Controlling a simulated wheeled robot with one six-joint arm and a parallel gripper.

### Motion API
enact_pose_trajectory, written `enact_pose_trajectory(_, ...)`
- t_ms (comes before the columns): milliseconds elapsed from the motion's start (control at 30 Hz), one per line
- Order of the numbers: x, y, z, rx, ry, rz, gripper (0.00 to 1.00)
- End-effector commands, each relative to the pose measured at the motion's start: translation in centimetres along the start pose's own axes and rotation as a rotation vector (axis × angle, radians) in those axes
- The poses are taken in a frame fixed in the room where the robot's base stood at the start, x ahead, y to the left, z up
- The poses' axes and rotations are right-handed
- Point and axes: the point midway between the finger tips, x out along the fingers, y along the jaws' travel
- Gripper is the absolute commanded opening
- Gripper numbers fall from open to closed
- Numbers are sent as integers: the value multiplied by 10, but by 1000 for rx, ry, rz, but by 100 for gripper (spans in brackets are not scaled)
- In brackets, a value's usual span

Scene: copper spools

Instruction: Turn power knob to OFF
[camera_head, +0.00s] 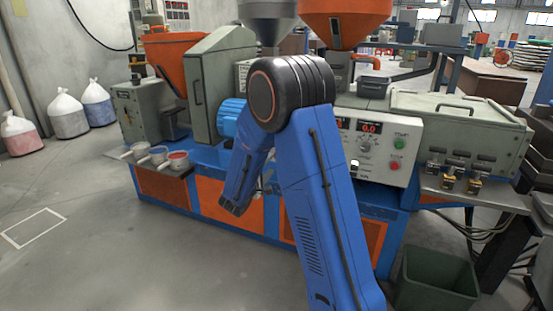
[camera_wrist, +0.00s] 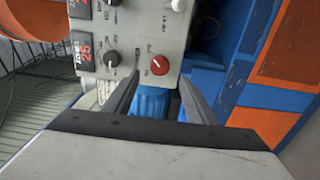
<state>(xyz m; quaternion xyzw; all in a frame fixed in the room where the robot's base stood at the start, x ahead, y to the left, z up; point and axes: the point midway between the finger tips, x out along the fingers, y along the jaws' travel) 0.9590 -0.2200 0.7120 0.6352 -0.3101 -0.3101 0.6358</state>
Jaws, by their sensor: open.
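In the wrist view a red round knob (camera_wrist: 160,65) with a pale pointer mark sits on the light grey control panel (camera_wrist: 140,25). Its label is too small to read, so I cannot tell for sure that it is the power knob. My gripper (camera_wrist: 159,76) is open, its two dark fingers on either side of the red knob in the picture. I cannot tell whether they touch it. In the head view the control panel (camera_head: 381,178) is partly behind my arm, which hides my gripper and the red knob.
A black knob (camera_wrist: 111,58) and a red number display (camera_wrist: 84,52) are left of the red knob. In the head view a green button (camera_head: 400,145) and a red button (camera_head: 396,165) are on the panel. A green bin (camera_head: 436,280) stands at lower right. Floor at left is open.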

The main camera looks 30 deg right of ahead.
Motion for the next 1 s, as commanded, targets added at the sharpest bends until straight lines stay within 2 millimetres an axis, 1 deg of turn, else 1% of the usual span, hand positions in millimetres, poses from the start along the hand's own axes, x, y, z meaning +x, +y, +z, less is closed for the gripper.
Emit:
enact_pose_trajectory(33, 10, 0, 1, 1, -4, 0, 51)
enact_pose_trajectory(100, 22, 0, 1, 0, -3, 0, 51)
enact_pose_trajectory(300, 55, 0, 1, 1, -2, 0, 51)
enact_pose_trajectory(500, 76, 0, 0, 1, -1, 0, 51)
enact_pose_trajectory(667, 83, 0, 0, 1, -1, -1, 51)
enact_pose_trajectory(933, 83, 0, 0, 1, 0, -1, 51)
enact_pose_trajectory(967, 83, 0, 0, 1, 0, -1, 44)
enact_pose_trajectory(1000, 83, 0, 0, 1, 0, -1, 34)
